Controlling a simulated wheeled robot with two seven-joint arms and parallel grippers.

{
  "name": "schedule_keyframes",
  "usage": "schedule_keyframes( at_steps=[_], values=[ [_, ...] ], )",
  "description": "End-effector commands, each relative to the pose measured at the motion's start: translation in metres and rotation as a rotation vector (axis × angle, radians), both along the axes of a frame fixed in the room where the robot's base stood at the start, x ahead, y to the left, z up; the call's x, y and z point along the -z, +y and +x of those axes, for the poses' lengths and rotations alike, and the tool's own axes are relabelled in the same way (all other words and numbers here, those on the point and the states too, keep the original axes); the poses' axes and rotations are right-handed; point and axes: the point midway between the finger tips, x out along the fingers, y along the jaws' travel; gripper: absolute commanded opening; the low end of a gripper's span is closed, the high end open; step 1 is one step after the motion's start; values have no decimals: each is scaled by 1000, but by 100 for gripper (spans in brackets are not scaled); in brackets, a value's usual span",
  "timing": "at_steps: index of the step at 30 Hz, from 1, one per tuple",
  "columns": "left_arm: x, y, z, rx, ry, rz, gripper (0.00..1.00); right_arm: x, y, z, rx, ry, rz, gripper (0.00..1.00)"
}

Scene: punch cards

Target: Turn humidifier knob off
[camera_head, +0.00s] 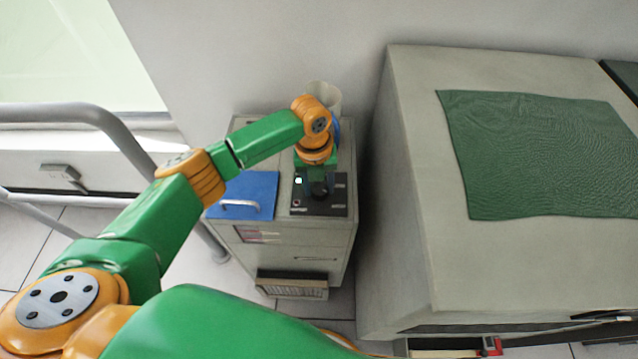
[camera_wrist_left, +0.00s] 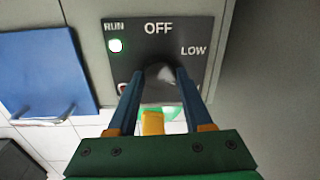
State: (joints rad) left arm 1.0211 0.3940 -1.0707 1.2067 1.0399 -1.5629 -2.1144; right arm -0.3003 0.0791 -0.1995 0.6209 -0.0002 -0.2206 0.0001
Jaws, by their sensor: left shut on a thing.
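The humidifier (camera_head: 325,241) is a grey cabinet standing against the wall. Its black control panel (camera_head: 334,208) is on top; the left wrist view shows the panel (camera_wrist_left: 205,28) with RUN, OFF and LOW labels and a lit indicator (camera_wrist_left: 115,45). My left gripper (camera_head: 318,190) reaches down to the panel. In the left wrist view its two blue fingers (camera_wrist_left: 159,76) are on both sides of the knob, shut on it. The fingers partly hide the knob, and its pointer direction cannot be told. My right gripper is not in view.
A blue lid with a handle (camera_head: 250,190) is left of the panel. A whitish cylinder (camera_head: 325,95) stands behind my left wrist. A large grey cabinet (camera_head: 405,230) with a green cloth (camera_head: 540,150) is close on the right. A grey rail (camera_head: 60,112) runs at left.

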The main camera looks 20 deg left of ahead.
Motion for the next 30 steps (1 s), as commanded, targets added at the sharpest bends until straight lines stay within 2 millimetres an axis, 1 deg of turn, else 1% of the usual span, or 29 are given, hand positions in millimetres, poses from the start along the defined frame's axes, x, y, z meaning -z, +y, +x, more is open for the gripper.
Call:
schedule_keyframes(
  at_steps=[8,18,30],
  values=[
    [-5,0,0,-127,0,1,0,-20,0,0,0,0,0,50],
    [-5,-1,0,-437,-1,0,0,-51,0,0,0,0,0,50],
    [-3,-2,0,-819,-2,0,0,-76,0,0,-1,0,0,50]
  ],
)
